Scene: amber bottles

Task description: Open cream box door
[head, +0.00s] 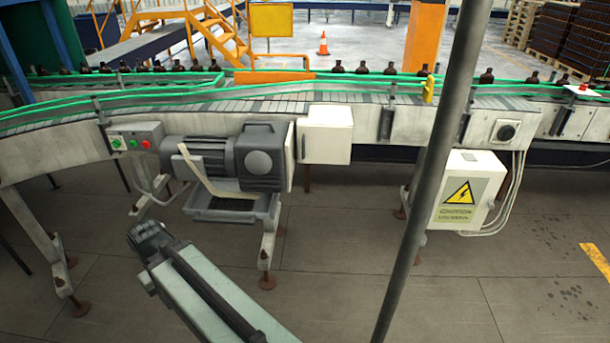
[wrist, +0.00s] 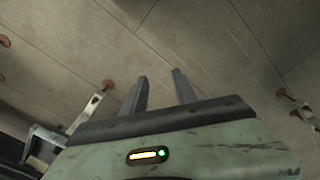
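A small cream box (head: 325,135) is mounted on the side of the conveyor, just right of the grey motor. Its front looks closed; no gap at a door edge can be made out. A second pale box (head: 467,190) with a yellow warning sign hangs lower at the right, and its front also looks closed. In the wrist view my gripper (wrist: 160,80) has its two dark fingers apart with nothing between them. It points over bare floor, and neither box shows there. In the head view my arm is at the bottom, below the motor; the fingers cannot be made out there.
A conveyor (head: 270,105) with green rails and several amber bottles runs across. A grey motor (head: 225,155) with a tray below stands left of the cream box. A slanted grey pole (head: 430,165) crosses in front. Conveyor legs (head: 267,250) reach the floor. The floor (head: 340,260) in front is clear.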

